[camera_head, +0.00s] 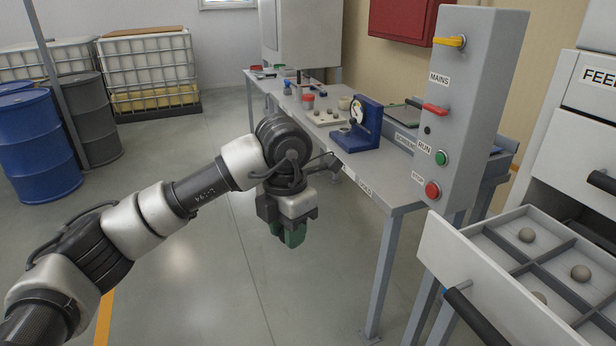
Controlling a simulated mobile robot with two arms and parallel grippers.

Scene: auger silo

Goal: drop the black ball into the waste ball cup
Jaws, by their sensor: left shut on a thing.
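My left gripper (291,232) hangs jaws-down over the open floor, left of the long grey bench (405,190). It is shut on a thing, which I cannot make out. A dark green part shows at the jaw tips; I cannot tell whether it is the fingers or the thing held. No black ball can be made out. On the bench stand a small reddish container (308,101) and a beige cup (344,103); I cannot tell whether either is the waste ball cup. My right gripper is not in view.
A blue stand with a dial (364,125) is on the bench. A grey control column (466,100) carries levers and buttons. The open, divided drawer (515,300) at lower right holds several grey-brown balls. Blue drums (38,145) stand far left. The middle floor is clear.

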